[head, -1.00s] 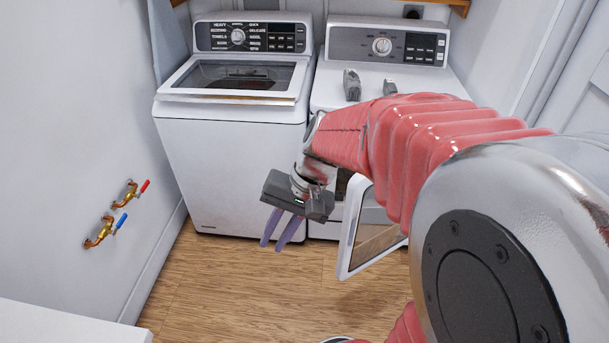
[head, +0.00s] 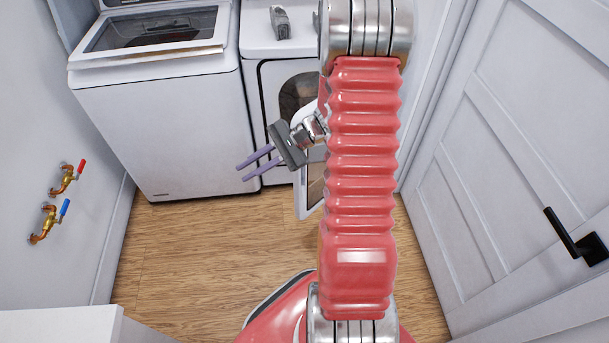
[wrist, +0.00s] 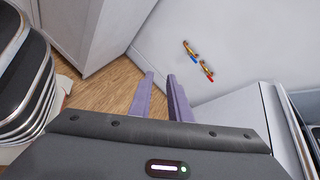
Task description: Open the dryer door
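The white dryer (head: 259,48) is the right-hand machine in the head view. Its door (head: 302,200) stands swung out from the front, and part of the dark round opening (head: 297,92) shows. My arm hides much of the door and the dryer's right side. My gripper (head: 241,173) is to the left of the door, in front of the machines, with its purple fingers pointing left, away from the door. The fingers also show in the wrist view (wrist: 159,76), apart with nothing between them. I cannot tell whether the gripper body touches the door.
The washer (head: 165,110) stands left of the dryer. Two taps (head: 58,200) are on the left wall. A panelled door with a black handle (head: 575,238) is at the right. A white surface (head: 60,328) is at the lower left. The wooden floor (head: 190,250) between is clear.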

